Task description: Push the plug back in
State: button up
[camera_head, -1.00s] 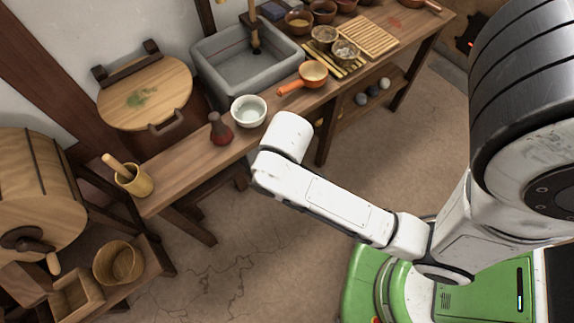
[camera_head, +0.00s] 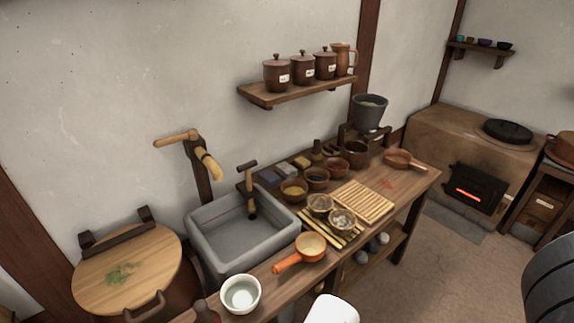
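The grey stone sink (camera_head: 205,244) is set at the left end of the workbench. A dark T-handled rod (camera_head: 251,188) stands nearly upright against the sink's far inner side, its lower end on or near the basin; it looks like the plug, but I cannot tell whether it is seated in a drain hole. The basin looks empty. A wooden crank or spout (camera_head: 200,156) is mounted on a post behind the sink. My gripper is not in view; only a white part of my arm shows at the bottom edge.
An orange-handled pan (camera_head: 309,245) and a white bowl (camera_head: 240,293) stand in front of the sink. Small bowls (camera_head: 293,189) and a slatted board (camera_head: 363,202) lie to its right. A round wooden lid (camera_head: 128,272) is at left. A stove (camera_head: 474,188) glows at right.

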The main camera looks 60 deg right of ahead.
aim_at(251, 208)
jog(key=z, duration=0.95)
